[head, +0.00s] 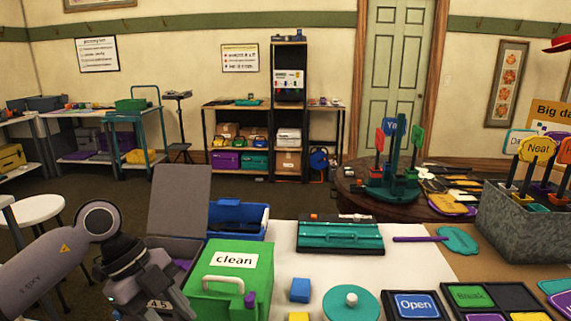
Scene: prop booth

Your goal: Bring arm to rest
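My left arm comes in at the lower left, with its grey links bent down toward the bottom edge. My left gripper (155,292) is a dark shape just left of the green box marked "clean" (234,277). Its fingertips cannot be made out, so I cannot tell whether it is open or shut or whether it touches the box. My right arm and gripper are not in view.
The near table holds a blue bin (239,217), a teal case (340,234), a blue block (300,290), a teal disc (351,303) and an "Open" tile (416,305). A metal planter of signs (525,222) stands right. White stools (37,209) are left. Dark floor lies beyond.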

